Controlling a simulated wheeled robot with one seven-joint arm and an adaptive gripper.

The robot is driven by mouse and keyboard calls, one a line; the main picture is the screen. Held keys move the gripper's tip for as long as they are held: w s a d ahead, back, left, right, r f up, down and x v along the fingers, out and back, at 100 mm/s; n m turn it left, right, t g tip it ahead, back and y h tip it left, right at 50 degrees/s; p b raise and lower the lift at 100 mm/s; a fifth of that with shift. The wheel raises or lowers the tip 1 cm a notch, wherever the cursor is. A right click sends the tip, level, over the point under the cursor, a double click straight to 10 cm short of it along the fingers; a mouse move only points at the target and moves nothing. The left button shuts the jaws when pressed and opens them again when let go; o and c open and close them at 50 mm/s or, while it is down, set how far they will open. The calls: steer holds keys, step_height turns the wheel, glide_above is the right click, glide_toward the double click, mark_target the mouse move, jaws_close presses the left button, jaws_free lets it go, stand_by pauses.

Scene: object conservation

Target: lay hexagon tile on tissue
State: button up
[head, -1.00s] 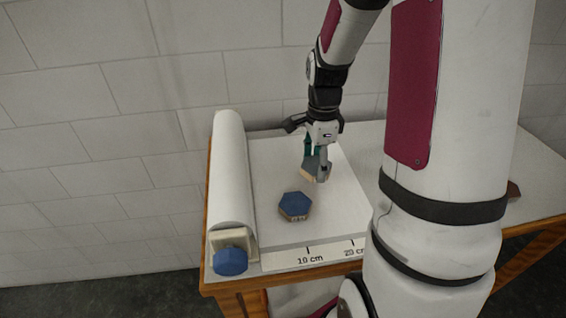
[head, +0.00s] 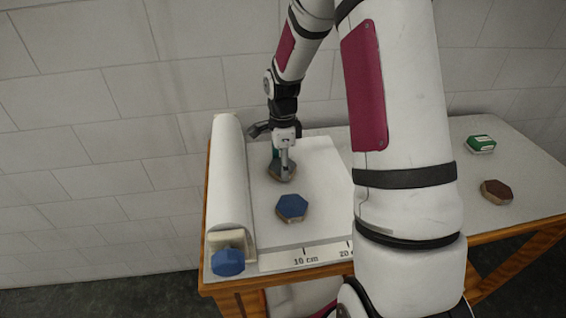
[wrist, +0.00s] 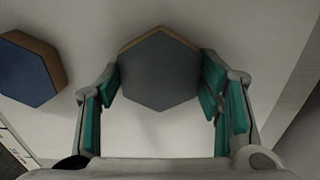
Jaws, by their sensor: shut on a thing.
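A grey-topped hexagon tile with tan sides (wrist: 160,70) is between the fingers of my gripper (wrist: 160,85), which is shut on its two sides. In the head view the tile (head: 276,172), partly hidden by my gripper (head: 284,172), is over the pale tissue sheet (head: 325,185), left of the sheet's middle. I cannot tell whether it touches the sheet. A blue hexagon tile (head: 292,208) lies on the sheet in front of it, apart from it; it also shows in the wrist view (wrist: 28,70).
A white roll (head: 229,175) with a blue knob (head: 228,262) runs along the table's left side. A strip with centimetre marks (head: 305,256) lies along the front. A dark red hexagon tile (head: 496,192) and a green-and-white block (head: 480,144) stand at the right.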

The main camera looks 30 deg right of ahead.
steer(key=shift+f, duration=0.2)
steer(key=o, duration=1.3)
steer(key=shift+r, duration=0.1)
steer(key=s+a+r+n+t+b, duration=0.1)
steer(key=s+a+r+n, duration=0.1)
steer(key=r, duration=0.7)
steer(key=s+a+r+n+b, duration=0.1)
steer(key=s+a+r+n, duration=0.15)
steer(key=r, duration=0.65)
steer(key=s+a+r+n+t, duration=0.1)
steer(key=s+a+r+n, duration=0.1)
steer(key=s+n, duration=0.4)
steer(key=s+a+r+n+t, duration=0.1)
steer(key=s+a+r+n, duration=0.1)
steer(key=s+a+n, duration=0.2)
steer(key=s+a+r+n+t, duration=0.1)
steer(key=s+a+n+t, duration=0.1)
steer(key=s+n, duration=0.6)
steer(key=shift+s+a+r, duration=0.15)
steer(key=shift+a+r, duration=0.25)
steer(key=shift+a, duration=0.2)
